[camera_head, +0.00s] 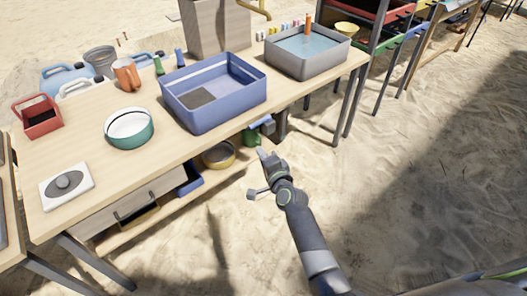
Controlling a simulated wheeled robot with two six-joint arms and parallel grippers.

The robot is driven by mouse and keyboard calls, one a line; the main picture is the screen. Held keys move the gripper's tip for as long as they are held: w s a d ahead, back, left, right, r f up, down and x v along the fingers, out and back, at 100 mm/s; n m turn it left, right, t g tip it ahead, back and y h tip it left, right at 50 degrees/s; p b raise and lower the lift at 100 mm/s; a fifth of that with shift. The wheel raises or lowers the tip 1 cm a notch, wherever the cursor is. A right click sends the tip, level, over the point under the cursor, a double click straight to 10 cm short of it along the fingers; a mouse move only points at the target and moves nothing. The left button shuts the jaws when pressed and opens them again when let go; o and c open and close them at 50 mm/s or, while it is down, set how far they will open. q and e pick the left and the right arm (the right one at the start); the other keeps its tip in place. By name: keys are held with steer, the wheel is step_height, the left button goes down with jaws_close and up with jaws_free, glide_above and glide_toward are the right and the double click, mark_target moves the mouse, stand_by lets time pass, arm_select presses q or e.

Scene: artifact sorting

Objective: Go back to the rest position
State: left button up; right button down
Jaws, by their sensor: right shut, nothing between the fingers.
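My right arm reaches in from the bottom right. My right gripper (263,156) is in front of the wooden table (85,150), off its front edge and over the sandy ground. It is shut and looks empty. My left gripper is not in view.
On the table stand a blue bin (213,112), a grey basin with water (307,68), a green bowl (129,128), a white scale-like device (66,185), a red basket (38,117) and an orange mug (127,75). A lower shelf holds a yellow bowl (218,154). Open sand lies to the right.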

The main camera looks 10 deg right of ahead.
steer(key=s+d+f+n+g+h+p, duration=0.1)
steer(key=s+d+f+n+g+p, duration=0.25)
steer(key=s+f, duration=0.75)
steer(key=s+d+f+n+g+h+p, duration=0.1)
steer(key=s+d+f+n+g+p, duration=0.25)
steer(key=s+f, duration=0.7)
steer(key=s+d+f+n+g, duration=0.2)
steer(key=s+d+f, duration=0.1)
steer(key=s, duration=0.8)
steer(key=s+d+f+n+g+h+p, duration=0.1)
steer(key=s+d+f+n+g, duration=0.1)
steer(key=s, duration=0.9)
steer(key=s+d+f+n+g+h+p, duration=0.1)
steer(key=s+d+f+n+g, duration=0.1)
steer(key=s+d+f, duration=0.4)
steer(key=s+g, duration=0.1)
steer(key=s, duration=0.4)
steer(key=shift+s+n+g, duration=0.25)
steer(key=shift+n+g, duration=0.15)
